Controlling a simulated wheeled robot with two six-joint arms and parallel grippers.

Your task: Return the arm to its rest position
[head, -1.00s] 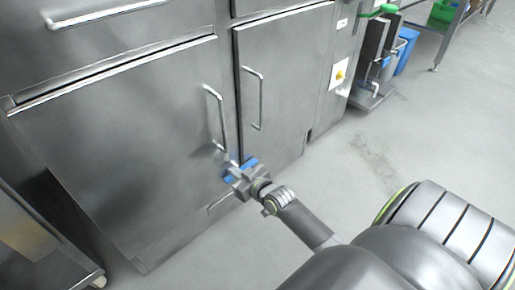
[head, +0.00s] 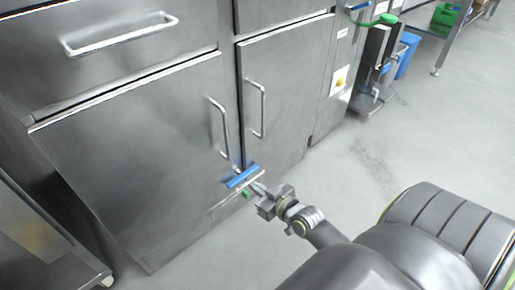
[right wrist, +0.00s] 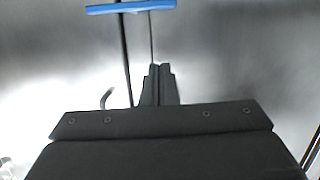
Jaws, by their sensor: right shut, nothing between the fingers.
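My right gripper (head: 258,186) reaches from the lower right towards the lower front of a steel cabinet (head: 130,140). In the right wrist view its narrow dark fingers (right wrist: 158,75) are together with nothing between them. A blue bar (head: 242,177) shows just beyond the fingertips, and it also shows at the top of the right wrist view (right wrist: 130,7). I cannot tell whether the fingers touch it. My left gripper is not in view.
The cabinet doors look shut; upright handles (head: 219,127) and (head: 262,108) stick out near the gripper. A drawer handle (head: 120,35) is above. A steel unit (head: 40,225) stands at lower left. Grey floor (head: 420,130) is clear at right, before a blue bin (head: 407,55).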

